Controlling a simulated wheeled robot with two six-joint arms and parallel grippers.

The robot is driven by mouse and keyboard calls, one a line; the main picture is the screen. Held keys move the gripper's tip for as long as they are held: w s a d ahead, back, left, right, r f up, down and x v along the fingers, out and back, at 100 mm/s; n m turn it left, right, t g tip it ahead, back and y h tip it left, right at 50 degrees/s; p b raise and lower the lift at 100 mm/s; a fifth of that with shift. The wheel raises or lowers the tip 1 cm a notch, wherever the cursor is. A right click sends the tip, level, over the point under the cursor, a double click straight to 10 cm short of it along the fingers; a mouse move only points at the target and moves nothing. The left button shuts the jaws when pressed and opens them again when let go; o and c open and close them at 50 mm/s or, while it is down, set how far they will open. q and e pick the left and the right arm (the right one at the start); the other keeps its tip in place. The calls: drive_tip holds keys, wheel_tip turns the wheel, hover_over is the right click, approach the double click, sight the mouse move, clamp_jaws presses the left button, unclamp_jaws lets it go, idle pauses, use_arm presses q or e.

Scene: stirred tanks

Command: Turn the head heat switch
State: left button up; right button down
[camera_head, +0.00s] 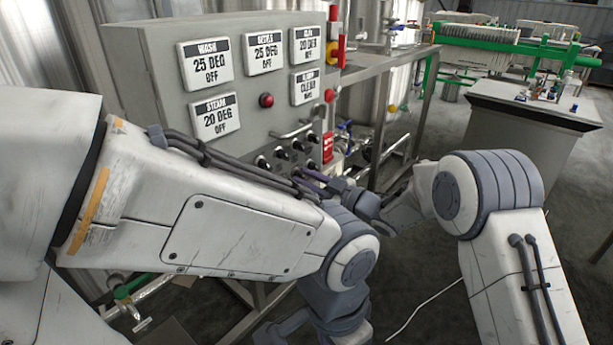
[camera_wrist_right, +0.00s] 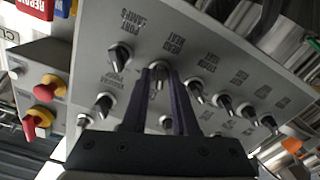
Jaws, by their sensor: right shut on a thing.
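The head heat switch (camera_wrist_right: 158,73) is a dark knob on the grey panel's lower face, under a label that seems to read head heat, tilted in the right wrist view. My right gripper (camera_wrist_right: 163,76) is shut on this knob, with one dark finger on each side. In the head view my right gripper (camera_head: 308,176) reaches the panel's row of knobs from the right. The gripped knob cannot be told apart there. My left arm crosses in front of the panel; its gripper parts at the bottom are too unclear to read.
The grey control cabinet (camera_head: 160,70) carries several label plates and a red button (camera_head: 266,100). Other black knobs (camera_wrist_right: 120,54) sit close around the gripped one. A red and yellow emergency knob (camera_wrist_right: 46,90) is at the wrist view's left. Open floor lies right of the cabinet.

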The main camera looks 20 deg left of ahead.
idle(0.3)
drive_tip(key=c, duration=0.9)
unclamp_jaws()
drive_tip(key=v, duration=1)
drive_tip(key=shift+s+d, duration=0.1)
drive_tip(key=shift+d, duration=0.15)
